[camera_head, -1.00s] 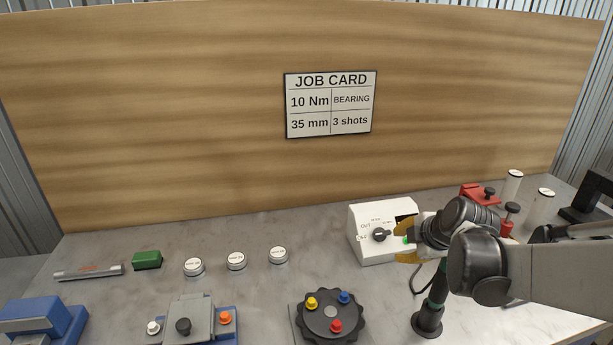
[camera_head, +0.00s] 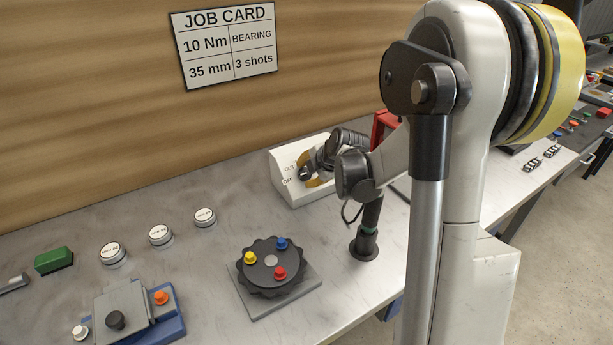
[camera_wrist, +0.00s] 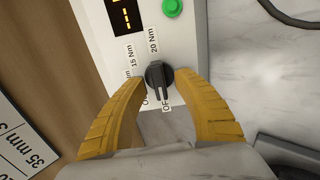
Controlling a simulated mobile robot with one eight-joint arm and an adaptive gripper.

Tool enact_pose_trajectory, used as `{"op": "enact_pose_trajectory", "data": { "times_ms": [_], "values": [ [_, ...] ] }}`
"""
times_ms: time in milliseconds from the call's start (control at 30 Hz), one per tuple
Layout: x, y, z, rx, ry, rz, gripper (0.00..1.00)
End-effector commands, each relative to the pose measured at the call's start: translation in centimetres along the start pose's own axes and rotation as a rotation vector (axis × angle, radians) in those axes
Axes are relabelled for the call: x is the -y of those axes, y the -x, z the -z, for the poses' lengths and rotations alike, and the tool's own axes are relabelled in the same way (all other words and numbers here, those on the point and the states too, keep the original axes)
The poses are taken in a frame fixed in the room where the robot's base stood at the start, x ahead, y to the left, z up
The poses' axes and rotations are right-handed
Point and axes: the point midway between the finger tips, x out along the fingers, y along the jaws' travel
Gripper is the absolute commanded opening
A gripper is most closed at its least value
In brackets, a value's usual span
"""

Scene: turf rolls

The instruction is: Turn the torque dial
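The torque dial (camera_wrist: 158,76) is a black knob on a white control box (camera_wrist: 188,40). In the wrist view its handle points down, close to a partly hidden label starting "OF". Labels "15 Nm" and "20 Nm" show above it. My gripper (camera_wrist: 163,80) has its two yellow fingers apart, one tip on each side of the dial. A thin gap seems to show on the right; I cannot tell whether the left tip touches. In the head view the box (camera_head: 287,192) stands against the wooden board, and my gripper (camera_head: 314,172) is at the dial, partly covering it.
A dark display (camera_wrist: 127,14) and a green button (camera_wrist: 172,8) are on the box. A black post (camera_head: 365,235) stands just in front of the box. A round black plate with coloured knobs (camera_head: 271,265) lies to the left. The job card (camera_head: 226,45) reads 10 Nm.

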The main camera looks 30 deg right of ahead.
Motion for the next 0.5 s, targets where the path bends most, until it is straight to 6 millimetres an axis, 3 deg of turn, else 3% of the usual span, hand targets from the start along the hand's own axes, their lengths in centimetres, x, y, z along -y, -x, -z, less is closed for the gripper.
{"op": "enact_pose_trajectory", "data": {
  "times_ms": [267,300,400,500],
  "values": [
    [-0.02,-0.20,0.00,0.000,0.000,0.000,0.36],
    [-0.02,-0.19,0.00,0.000,0.000,0.000,0.32],
    [-0.02,-0.19,-0.01,0.000,0.000,0.000,0.01],
    [-0.02,-0.18,-0.01,0.001,0.000,0.000,0.00]
  ]
}}
